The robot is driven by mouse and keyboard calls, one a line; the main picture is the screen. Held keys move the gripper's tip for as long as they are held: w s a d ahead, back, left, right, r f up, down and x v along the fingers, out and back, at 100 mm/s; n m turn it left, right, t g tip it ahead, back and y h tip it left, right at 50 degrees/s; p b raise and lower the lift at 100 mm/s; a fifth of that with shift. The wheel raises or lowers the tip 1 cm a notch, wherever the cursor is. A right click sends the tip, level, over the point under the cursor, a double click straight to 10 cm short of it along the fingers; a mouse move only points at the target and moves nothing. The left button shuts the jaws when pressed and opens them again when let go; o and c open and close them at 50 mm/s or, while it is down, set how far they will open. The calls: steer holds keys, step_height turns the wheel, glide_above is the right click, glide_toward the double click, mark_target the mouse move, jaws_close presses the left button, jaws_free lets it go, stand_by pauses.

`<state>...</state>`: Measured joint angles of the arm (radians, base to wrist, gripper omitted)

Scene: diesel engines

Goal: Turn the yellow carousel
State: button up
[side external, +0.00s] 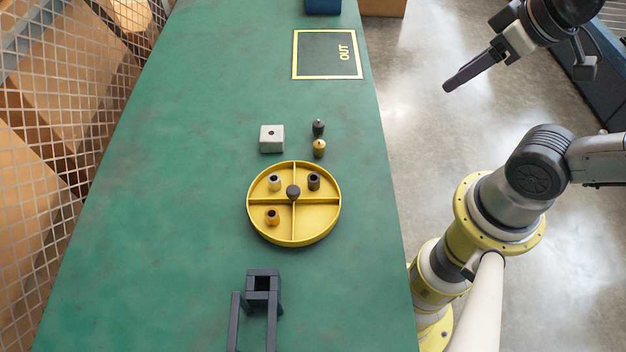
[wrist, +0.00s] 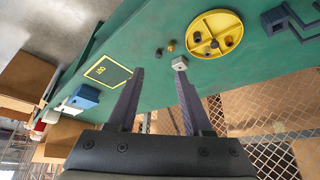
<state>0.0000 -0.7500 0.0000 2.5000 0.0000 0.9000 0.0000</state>
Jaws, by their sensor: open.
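The yellow carousel (side external: 312,220) is a round, shallow tray on the green table, split by cross walls into compartments, with a dark knob (side external: 293,191) at its centre. A pale cylinder (side external: 275,182) is in the upper left compartment, a dark one (side external: 314,181) in the upper right and a brass one (side external: 272,217) in the lower left. The lower right is empty. The carousel also shows in the wrist view (wrist: 224,22). My gripper (side external: 447,88) is raised off the table's right side, far from the carousel. Its fingers (wrist: 160,74) are open and empty.
A pale block (side external: 272,139) with a hole, a dark peg (side external: 318,127) and a brass peg (side external: 319,148) stand just beyond the carousel. A dark frame (side external: 262,287) is nearer. The OUT square (side external: 327,55) is bare. A wire fence (side external: 60,110) runs along the left.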

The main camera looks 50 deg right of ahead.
steer(key=o, duration=0.3)
step_height(320, 180, up, 2)
steer(key=w+r+m, duration=0.1)
steer(key=w+m, duration=0.1)
steer(key=w, duration=0.1)
steer(key=n+g, duration=0.2)
steer(key=g, duration=0.4)
glide_above(293, 190)
step_height(293, 190, down, 18)
step_height(293, 190, down, 13)
steer(key=shift+f, duration=0.2)
